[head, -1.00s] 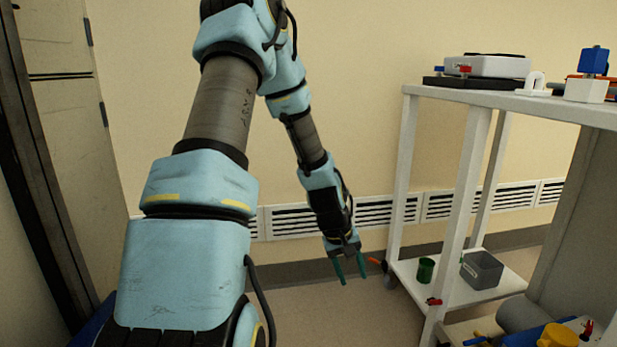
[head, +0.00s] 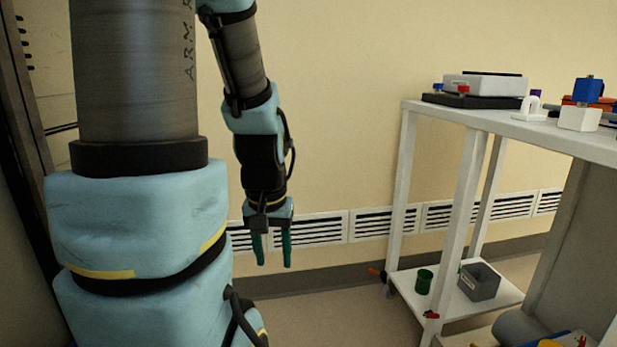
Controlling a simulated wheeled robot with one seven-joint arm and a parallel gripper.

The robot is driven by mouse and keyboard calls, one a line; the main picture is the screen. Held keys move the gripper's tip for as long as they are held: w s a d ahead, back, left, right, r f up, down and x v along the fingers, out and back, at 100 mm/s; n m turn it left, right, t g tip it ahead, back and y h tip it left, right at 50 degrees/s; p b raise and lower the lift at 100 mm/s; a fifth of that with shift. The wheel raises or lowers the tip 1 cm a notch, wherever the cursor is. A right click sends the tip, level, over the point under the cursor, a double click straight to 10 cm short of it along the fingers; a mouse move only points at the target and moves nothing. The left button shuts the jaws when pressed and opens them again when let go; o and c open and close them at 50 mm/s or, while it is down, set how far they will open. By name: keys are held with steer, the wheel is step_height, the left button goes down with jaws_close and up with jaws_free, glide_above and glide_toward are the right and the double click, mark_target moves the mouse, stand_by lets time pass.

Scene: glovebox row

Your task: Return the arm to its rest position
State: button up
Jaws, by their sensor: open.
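My gripper (head: 273,264) hangs at the end of my arm, left of the middle in the head view. Its two green fingers point down and stand apart with nothing between them. Behind it are the beige wall and a white wall vent. The gripper is clear of the white shelf unit (head: 403,150) to its right. My upper arm fills the left of the picture, and part of the arm runs out of the top of the view.
The unit's top carries a grey-white device (head: 484,86), a white bracket (head: 532,108) and a blue-and-white block (head: 580,117). Its lower shelf holds a green cup (head: 424,281) and a grey bin (head: 479,281). Floor between my gripper and the unit is free.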

step_height(320, 180, up, 27)
steer(key=p, duration=2.5)
steer(key=shift+f, duration=0.1)
steer(key=shift+c, duration=0.2)
